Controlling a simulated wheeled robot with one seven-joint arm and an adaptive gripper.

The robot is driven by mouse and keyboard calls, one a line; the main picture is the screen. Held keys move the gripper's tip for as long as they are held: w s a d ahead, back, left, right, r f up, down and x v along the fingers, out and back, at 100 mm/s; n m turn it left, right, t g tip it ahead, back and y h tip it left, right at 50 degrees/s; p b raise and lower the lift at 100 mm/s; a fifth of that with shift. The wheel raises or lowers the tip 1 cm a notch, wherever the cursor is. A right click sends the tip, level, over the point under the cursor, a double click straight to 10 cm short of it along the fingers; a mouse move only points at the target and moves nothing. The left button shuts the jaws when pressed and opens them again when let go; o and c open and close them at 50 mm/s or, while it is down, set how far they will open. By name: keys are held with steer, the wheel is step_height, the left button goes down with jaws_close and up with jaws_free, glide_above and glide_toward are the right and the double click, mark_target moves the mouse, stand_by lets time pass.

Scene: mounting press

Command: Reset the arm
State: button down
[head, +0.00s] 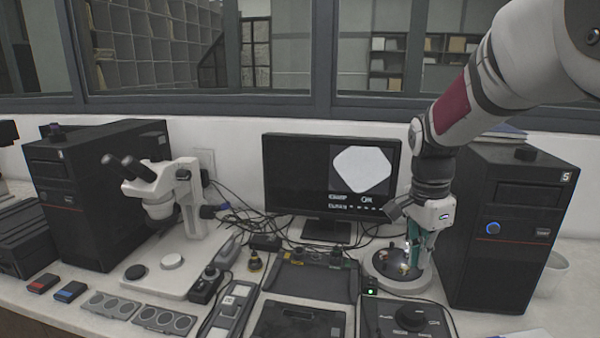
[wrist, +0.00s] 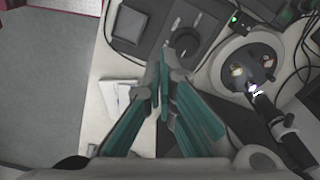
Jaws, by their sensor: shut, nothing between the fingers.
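My arm reaches in from the upper right in the head view. My gripper (head: 414,262) points down at the right of the monitor, in front of the right-hand computer tower. It overlaps a round white device base (head: 377,286) in that view; the head view does not settle whether they touch. In the wrist view my gripper (wrist: 162,70) shows two teal-sided fingers converging at the tips, shut and empty. There the round base (wrist: 213,72) lies to the right of the fingers, apart from them.
A monitor (head: 283,170) stands at the back centre. Computer towers (head: 95,200) (head: 505,235) flank the bench, with a microscope (head: 165,195) at the left. A control box with a black dial (head: 411,318) sits at the front, near the fingertips. Cables run behind.

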steer(key=s+a+r+n+t, duration=0.2)
steer(key=s+n, duration=0.5)
steer(key=s, duration=0.5)
steer(key=s+a+r+n+t, duration=0.2)
steer(key=s+r+n, duration=0.2)
steer(key=s+n, duration=0.4)
steer(key=s, duration=0.4)
steer(key=shift+s+a+r+n+t+y, duration=0.15)
steer(key=shift+n+t+y, duration=0.15)
steer(key=shift+y, duration=0.1)
steer(key=c, duration=2.3)
jaws_free()
